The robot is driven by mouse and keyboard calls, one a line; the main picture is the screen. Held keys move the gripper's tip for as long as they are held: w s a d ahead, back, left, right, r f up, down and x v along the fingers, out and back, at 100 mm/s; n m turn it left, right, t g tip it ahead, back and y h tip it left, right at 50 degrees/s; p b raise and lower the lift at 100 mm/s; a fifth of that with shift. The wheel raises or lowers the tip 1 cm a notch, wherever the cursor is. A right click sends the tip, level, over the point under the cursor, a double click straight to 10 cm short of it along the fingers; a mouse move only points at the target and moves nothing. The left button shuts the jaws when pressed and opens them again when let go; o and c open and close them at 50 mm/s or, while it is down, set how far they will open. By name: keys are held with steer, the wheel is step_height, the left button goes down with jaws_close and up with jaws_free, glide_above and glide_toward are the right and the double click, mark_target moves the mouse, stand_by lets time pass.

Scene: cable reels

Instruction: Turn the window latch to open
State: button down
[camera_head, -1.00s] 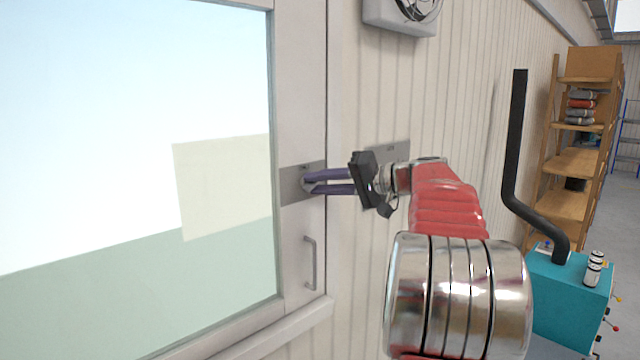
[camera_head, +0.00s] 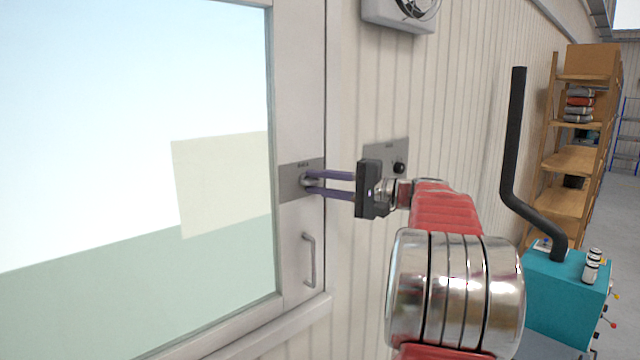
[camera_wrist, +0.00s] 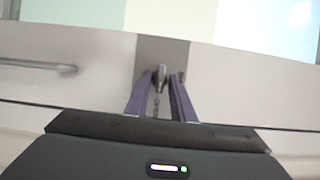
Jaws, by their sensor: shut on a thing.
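The window (camera_head: 300,230) has a pale frame and a large glass pane. A grey latch plate (camera_head: 290,188) sits on its right-hand frame post. The small metal latch (camera_wrist: 160,76) shows between my fingers in the wrist view, in front of the grey plate. My gripper (camera_head: 308,184) reaches the plate from the right with two purple fingers, one above the other in the head view. It is shut on the latch; the fingertips partly hide the latch in the head view.
A vertical pull handle (camera_head: 309,260) is on the frame below the latch. A grey plate with a black knob (camera_head: 399,168) is on the wall behind my wrist. A fan box (camera_head: 400,14) hangs above. A teal machine with a black pipe (camera_head: 516,140) and wooden shelves (camera_head: 572,160) stand at the right.

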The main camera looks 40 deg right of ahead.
steer(key=shift+d+f, duration=0.15)
steer(key=shift+f, duration=0.05)
steer(key=c, duration=1.9)
jaws_free()
steer(key=shift+o, duration=0.3)
steer(key=shift+r, duration=0.1)
steer(key=v, duration=1.3)
steer(key=shift+s, duration=0.4)
steer(key=shift+d, duration=0.2)
